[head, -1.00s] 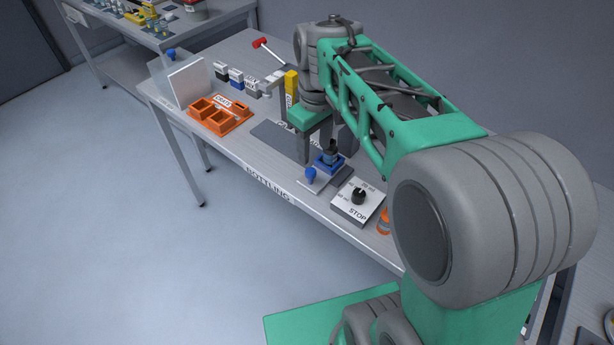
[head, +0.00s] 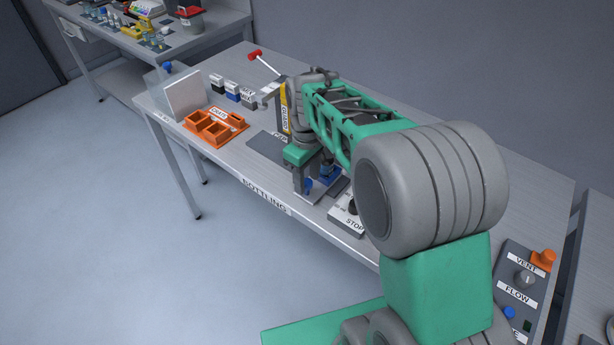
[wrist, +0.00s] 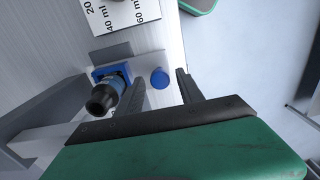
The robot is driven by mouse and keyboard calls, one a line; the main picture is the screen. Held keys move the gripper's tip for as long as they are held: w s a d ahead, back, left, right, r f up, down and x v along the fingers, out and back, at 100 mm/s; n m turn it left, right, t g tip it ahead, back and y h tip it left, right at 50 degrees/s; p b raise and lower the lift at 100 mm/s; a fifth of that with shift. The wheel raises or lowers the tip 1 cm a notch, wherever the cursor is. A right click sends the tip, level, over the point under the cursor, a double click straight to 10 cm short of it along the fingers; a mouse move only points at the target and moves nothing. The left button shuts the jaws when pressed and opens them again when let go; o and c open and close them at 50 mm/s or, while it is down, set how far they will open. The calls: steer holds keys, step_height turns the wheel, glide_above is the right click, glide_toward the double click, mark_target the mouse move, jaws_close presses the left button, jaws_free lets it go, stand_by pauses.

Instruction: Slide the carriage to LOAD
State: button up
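The carriage (wrist: 108,75) is a blue block holding a dark, black-topped bottle (wrist: 102,98), on a pale plate beside the grey upright. In the head view the carriage (head: 330,172) is partly hidden by my gripper. A round blue knob (wrist: 160,78) stands on the pale plate, to the right of the block in the wrist view; it also shows in the head view (head: 308,187). My gripper (wrist: 159,78) is open. Its two fingertips stand on either side of the knob, with gaps visible. The LOAD mark is not legible.
Orange trays (head: 215,127) and a white panel (head: 185,93) are farther along the BOTTLING table. A VENT and FLOW panel (head: 520,285) is at lower right.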

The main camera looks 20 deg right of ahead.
jaws_close()
stand_by(1.2)
